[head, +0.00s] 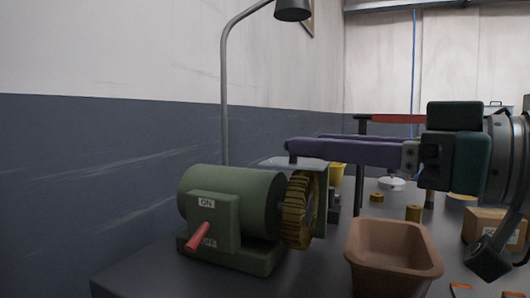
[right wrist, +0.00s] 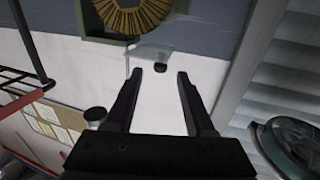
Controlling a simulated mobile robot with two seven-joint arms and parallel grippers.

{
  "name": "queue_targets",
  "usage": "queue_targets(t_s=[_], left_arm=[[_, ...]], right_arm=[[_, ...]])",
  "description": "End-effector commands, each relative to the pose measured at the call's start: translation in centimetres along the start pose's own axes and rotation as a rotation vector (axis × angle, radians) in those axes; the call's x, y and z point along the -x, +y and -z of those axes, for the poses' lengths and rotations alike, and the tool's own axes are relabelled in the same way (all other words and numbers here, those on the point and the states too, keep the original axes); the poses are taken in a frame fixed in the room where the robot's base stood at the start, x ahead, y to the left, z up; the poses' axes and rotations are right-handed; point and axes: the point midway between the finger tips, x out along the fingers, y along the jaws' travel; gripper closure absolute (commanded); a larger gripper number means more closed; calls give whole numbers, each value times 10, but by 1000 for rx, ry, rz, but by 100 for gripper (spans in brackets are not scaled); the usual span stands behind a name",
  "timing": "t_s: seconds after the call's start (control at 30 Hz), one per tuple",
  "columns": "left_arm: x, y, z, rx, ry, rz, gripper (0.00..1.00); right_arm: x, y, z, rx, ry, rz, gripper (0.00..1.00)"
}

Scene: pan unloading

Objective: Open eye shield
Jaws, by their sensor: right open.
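The green bench grinder (head: 235,205) stands on the dark table in the head view, with a brown bristled wheel (head: 299,210) at its right end. A pale, thin panel that looks like the eye shield (head: 292,162) shows just above the wheel, partly hidden. My right gripper (head: 292,147) reaches in from the right, its long purple fingers pointing left above the wheel and shield. In the right wrist view the fingers (right wrist: 160,74) are apart with nothing held between them. The wheel (right wrist: 132,12) shows at that view's top edge. I cannot tell whether the fingers touch the shield. My left gripper is out of view.
A brown open bin (head: 392,280) stands in front of the grinder's right side. A lamp (head: 292,9) on a curved pole rises behind the grinder. A red switch lever (head: 198,237) is on the grinder's front. A cardboard box (head: 484,228) is at right.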

Motion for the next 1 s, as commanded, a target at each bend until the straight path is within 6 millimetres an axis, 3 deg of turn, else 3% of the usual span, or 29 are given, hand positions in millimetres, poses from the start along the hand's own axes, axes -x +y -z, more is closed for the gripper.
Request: queue_targets(t_s=[0.2,0.4,0.77,1.0], left_arm=[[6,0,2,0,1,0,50],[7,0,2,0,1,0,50],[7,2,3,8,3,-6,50],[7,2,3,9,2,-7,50]], right_arm=[[-44,0,2,-5,3,1,46],[-69,0,0,-3,0,0,46],[-75,0,0,-1,-2,0,46],[-75,0,-1,-1,-2,0,73]])
